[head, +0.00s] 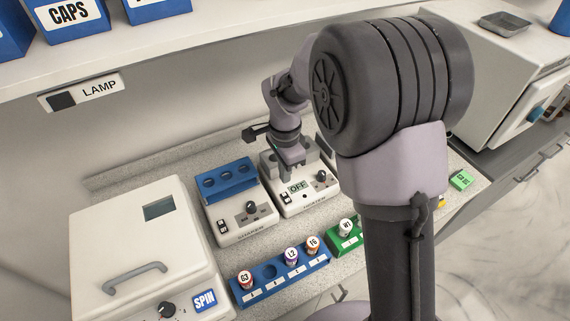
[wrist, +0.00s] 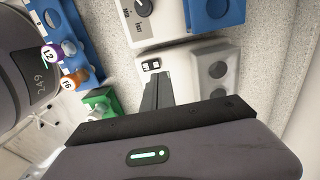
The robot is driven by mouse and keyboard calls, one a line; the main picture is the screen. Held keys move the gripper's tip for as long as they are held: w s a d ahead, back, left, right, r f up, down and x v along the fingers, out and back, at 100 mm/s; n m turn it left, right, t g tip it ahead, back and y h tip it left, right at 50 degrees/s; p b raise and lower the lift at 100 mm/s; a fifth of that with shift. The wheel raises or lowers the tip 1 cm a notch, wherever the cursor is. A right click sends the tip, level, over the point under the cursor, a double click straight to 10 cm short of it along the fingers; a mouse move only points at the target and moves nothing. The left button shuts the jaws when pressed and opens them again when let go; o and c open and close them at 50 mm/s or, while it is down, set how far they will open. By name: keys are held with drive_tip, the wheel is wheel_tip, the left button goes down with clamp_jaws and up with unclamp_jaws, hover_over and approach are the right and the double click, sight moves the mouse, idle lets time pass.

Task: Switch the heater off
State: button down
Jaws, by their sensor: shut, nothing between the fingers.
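The heater (head: 294,207) is a white box on the counter with a grey block at its back and a dark knob (head: 321,176). Its small display (head: 298,188) reads OFF. A black and white rocker switch (head: 284,198) sits on its left front; it also shows in the wrist view (wrist: 151,65). My gripper (head: 295,170) is over the heater, pointing down, with its fingers shut and empty. In the wrist view the fingertips (wrist: 158,80) appear close to the rocker switch; I cannot tell whether they touch. The fingers hide part of the heater top.
The shaker (head: 243,231) with a blue block stands just left of the heater. A blue rack (head: 284,283) and a green rack (head: 345,241) with vials stand in front. A white lidded machine (head: 140,250) labelled SPIN is at left. A shelf (head: 130,42) hangs above.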

sight(286, 193)
wheel_tip(286, 193, down, 6)
drive_tip(key=shift+r+b, duration=0.25)
drive_tip(key=shift+b, duration=0.4)
drive_tip(key=shift+f, duration=0.1)
drive_tip(key=shift+f+b, duration=0.2)
drive_tip(key=shift+b, duration=0.1)
drive_tip(key=shift+r, duration=0.1)
drive_tip(key=shift+s+d, duration=0.1)
drive_tip(key=shift+s, duration=0.05)
drive_tip(key=shift+s+d+r, duration=0.2)
drive_tip(key=shift+s+r, duration=0.15)
drive_tip(key=shift+s, duration=0.15)
